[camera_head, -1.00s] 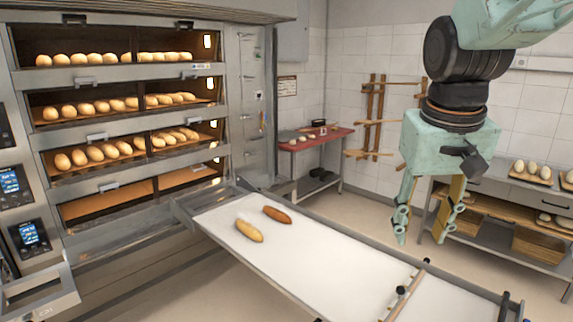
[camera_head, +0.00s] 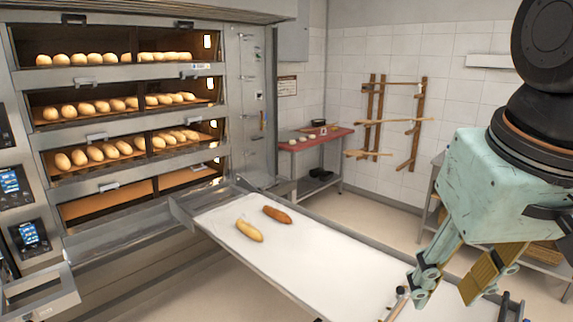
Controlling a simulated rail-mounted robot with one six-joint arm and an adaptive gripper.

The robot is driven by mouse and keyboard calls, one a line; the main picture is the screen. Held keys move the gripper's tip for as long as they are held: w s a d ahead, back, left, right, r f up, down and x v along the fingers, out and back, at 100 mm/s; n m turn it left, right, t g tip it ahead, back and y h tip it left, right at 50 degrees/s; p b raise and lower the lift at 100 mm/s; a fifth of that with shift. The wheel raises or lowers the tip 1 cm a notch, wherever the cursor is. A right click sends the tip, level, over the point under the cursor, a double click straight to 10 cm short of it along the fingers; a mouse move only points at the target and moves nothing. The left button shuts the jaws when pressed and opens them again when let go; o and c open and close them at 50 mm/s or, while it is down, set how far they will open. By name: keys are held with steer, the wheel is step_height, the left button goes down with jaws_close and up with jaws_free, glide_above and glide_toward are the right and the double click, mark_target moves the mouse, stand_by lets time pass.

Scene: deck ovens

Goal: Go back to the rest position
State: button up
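My gripper (camera_head: 445,296) hangs at the right of the view, over the near right end of the white loader belt (camera_head: 315,255). Its two fingers are spread apart with nothing between them. Two loaves lie on the far left part of the belt, well away from my gripper: a pale golden one (camera_head: 249,231) and a darker brown one (camera_head: 277,214). My gripper and wrist hide part of the belt's right end and most of the shelving behind.
The deck oven (camera_head: 235,110) stands at the left, with bread on its upper three decks and an empty lowest deck (camera_head: 110,201). A red-topped table (camera_head: 318,138) and a wooden wall rack (camera_head: 376,120) are at the back. Floor shows behind the belt.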

steer(key=s+a+f, duration=0.1)
steer(key=s, duration=0.6)
steer(key=shift+s+a+f, duration=0.2)
steer(key=shift+s+f, duration=0.05)
steer(key=shift+f, duration=0.05)
stand_by(4.1)
